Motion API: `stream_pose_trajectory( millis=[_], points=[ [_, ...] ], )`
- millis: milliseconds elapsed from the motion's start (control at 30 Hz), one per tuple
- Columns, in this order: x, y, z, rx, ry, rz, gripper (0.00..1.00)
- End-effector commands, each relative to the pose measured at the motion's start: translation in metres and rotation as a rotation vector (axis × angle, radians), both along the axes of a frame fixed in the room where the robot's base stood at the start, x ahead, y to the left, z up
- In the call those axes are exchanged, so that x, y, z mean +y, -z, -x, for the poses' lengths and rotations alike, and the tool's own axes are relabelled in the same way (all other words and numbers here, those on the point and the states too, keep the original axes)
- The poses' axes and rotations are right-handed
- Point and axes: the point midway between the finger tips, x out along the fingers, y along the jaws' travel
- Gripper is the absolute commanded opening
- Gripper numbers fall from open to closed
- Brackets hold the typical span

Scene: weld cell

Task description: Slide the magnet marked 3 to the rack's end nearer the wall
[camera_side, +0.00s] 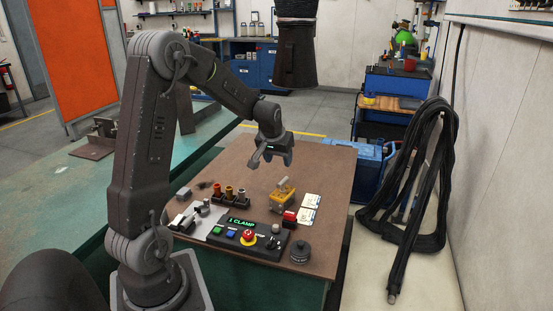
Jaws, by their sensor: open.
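My gripper (271,159) hangs above the far middle of the brown table, open, with nothing seen between its fingers. A dark rack (232,201) stands below it and to the left, holding a red piece (217,190), an orange-brown piece (229,191) and a grey piece (241,194) in a row. A yellow block with a pale handle (282,198) stands to the right of the rack, below my gripper and apart from it. I cannot read a 3 on any piece, so I cannot tell which is the magnet marked 3.
A control box (262,246) with a green "1 CLAMP" display and buttons sits at the front. A red block (290,217), two white cards (311,201) and a dark round part (300,252) lie right. A grey plate (203,222) with small parts lies left. The table's far end (320,160) is clear.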

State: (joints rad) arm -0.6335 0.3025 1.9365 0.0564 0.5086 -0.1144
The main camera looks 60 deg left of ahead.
Motion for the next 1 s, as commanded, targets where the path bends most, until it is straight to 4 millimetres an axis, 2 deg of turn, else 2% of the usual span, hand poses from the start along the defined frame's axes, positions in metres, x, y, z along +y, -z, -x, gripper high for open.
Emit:
stream_pose_trajectory(
  millis=[133, 567, 767, 1000],
  points=[
    [0.013, 0.009, -0.001, 0.002, -0.023, 0.001, 0.53],
    [0.014, 0.013, -0.001, 0.003, -0.024, 0.003, 0.53],
    [0.02, 0.036, -0.008, 0.006, -0.024, 0.005, 0.53],
    [0.031, 0.079, -0.021, 0.005, -0.024, 0.005, 0.53]
  ],
)
